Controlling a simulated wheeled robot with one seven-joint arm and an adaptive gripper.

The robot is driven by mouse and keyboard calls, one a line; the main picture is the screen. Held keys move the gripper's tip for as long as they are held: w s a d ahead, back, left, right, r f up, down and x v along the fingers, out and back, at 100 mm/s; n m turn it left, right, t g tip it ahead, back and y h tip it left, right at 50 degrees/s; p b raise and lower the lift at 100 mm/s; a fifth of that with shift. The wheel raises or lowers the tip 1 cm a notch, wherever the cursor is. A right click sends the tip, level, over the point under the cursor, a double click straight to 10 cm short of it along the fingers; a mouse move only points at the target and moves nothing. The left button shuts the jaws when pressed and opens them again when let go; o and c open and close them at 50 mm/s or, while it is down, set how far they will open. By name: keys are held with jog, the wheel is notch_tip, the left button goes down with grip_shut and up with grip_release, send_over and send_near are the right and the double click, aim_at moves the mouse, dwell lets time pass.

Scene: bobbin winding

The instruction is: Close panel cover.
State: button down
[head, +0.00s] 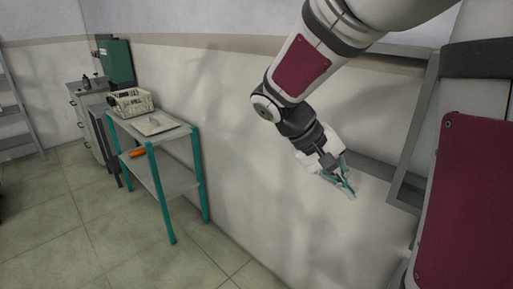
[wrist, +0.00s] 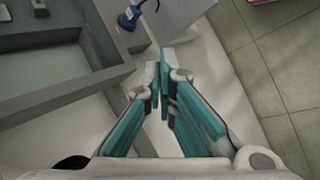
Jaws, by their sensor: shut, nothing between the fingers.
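A green box-like panel (head: 117,62) is on the wall at the far left in the head view. It is small there, and I cannot tell whether its cover is open or shut. My gripper (head: 349,188) is far to the right of it, in front of the pale wall, pointing down and right. Its teal fingers also show in the wrist view (wrist: 166,62), with the tips close together and nothing held. I cannot make out a panel cover for certain in the wrist view.
A teal-legged table (head: 187,137) with a cream basket (head: 129,102) stands along the wall. Grey drawers (head: 76,107) are behind it. A grey frame (head: 407,190) is right of my gripper. A grey recessed unit (wrist: 97,50) fills the wrist view's upper left.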

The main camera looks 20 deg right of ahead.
jog(key=w+d+f+m+g+h+b, duration=0.1)
jog(key=w+d+f+g+h+b, duration=0.15)
jog(key=w+d+h, duration=0.35)
jog(key=w+d+f+g+h+b, duration=0.1)
jog(key=w+d+f+h+b, duration=0.2)
jog(key=w, duration=0.5)
jog(key=s+a+p+x, duration=0.1)
jog(key=s+p+x, duration=0.1)
jog(key=x, duration=1.1)
jog(key=shift+s+f+p, duration=0.3)
jog(key=shift+s+p, duration=0.05)
jog(key=shift+a, duration=0.1)
